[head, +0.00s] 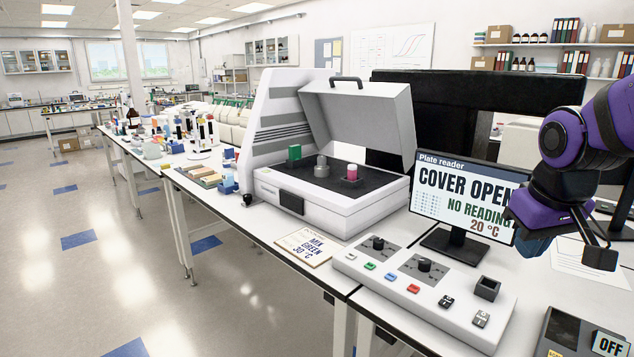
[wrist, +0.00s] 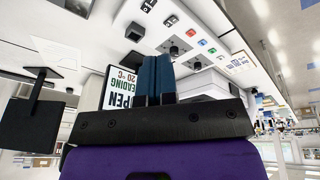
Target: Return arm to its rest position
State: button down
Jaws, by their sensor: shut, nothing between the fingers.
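My purple and black arm (head: 577,135) comes in from the right in the head view, bent downward. My gripper (head: 533,244) hangs in front of the right part of the plate reader's screen and above the bench. In the wrist view, the two blue fingers of my gripper (wrist: 155,75) lie side by side, shut and with nothing held. The screen (head: 466,195) reads "COVER OPEN", "NO READING" and "20 °C", and the arm hides its right edge.
The white plate reader (head: 325,215) stands left of the screen with its lid (head: 365,115) raised; a green block, a grey knob and a pink item sit inside. A control panel (head: 470,315) with knobs and buttons lies in front. An "OFF" box (head: 570,335) is at lower right.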

jog(key=s+a+r+m+t, duration=0.1)
jog(key=s+r, duration=0.4)
jog(key=s, duration=0.7)
jog(key=shift+a+r+t+y, duration=0.35)
jog(key=shift+a+t+y, duration=0.05)
jog(key=shift+a+t, duration=0.2)
jog(key=c, duration=1.8)
grip_release()
